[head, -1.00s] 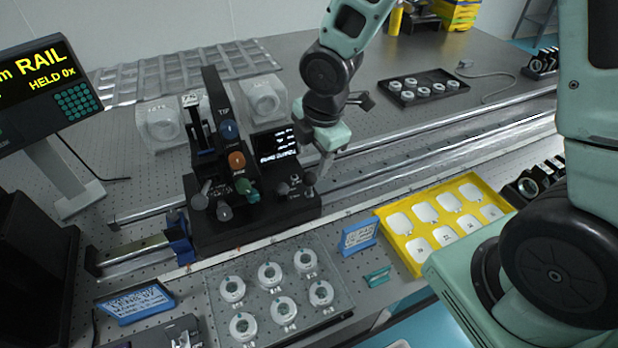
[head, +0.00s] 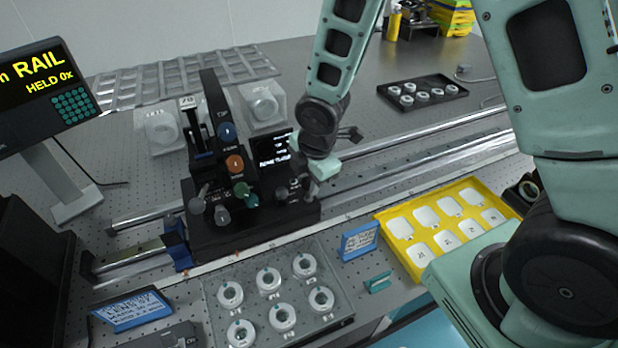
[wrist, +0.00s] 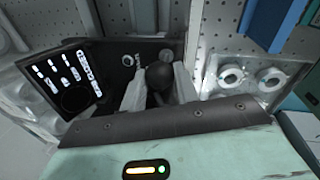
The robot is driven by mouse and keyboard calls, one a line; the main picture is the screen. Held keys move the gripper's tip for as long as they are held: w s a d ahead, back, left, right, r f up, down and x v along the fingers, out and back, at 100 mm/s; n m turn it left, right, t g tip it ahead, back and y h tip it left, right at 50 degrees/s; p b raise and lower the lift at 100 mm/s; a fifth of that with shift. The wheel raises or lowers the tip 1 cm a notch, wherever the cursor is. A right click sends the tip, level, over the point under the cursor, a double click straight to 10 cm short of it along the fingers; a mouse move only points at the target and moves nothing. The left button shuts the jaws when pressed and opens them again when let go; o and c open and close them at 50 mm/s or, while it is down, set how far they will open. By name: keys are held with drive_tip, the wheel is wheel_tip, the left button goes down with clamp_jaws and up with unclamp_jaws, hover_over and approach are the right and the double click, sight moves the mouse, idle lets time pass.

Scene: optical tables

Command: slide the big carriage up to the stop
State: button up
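The big carriage (head: 250,228) is a black block with levers, coloured knobs and a small screen, sitting across the long rails. It also shows in the wrist view, with its screen (wrist: 62,78) at the left. A blue block (head: 177,245), which looks like the stop, is at its left side; I cannot tell whether they touch. My gripper (head: 310,183) is low at the carriage's right end, over a small dark knob. In the wrist view my fingers (wrist: 160,85) stand either side of this round knob (wrist: 160,76). Whether they press on it is unclear.
A clear plate with several white rings (head: 335,318) lies in front of the carriage. A yellow tray (head: 385,225) and a blue sign (head: 359,241) are at the front right. A display reading RAIL (head: 45,80) stands left. The rails (head: 420,150) run clear to the right.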

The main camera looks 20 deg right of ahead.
clamp_jaws()
drive_tip(key=shift+a, duration=0.7)
drive_tip(key=o, duration=1.1)
unclamp_jaws()
drive_tip(key=shift+c, duration=0.2)
drive_tip(key=s+r+p, duration=0.2)
drive_tip(key=s+r, duration=0.1)
drive_tip(key=r, duration=1.4)
drive_tip(key=shift+s+d+p, duration=0.15)
drive_tip(key=shift+d+p, duration=0.2)
drive_tip(key=shift+p, duration=0.05)
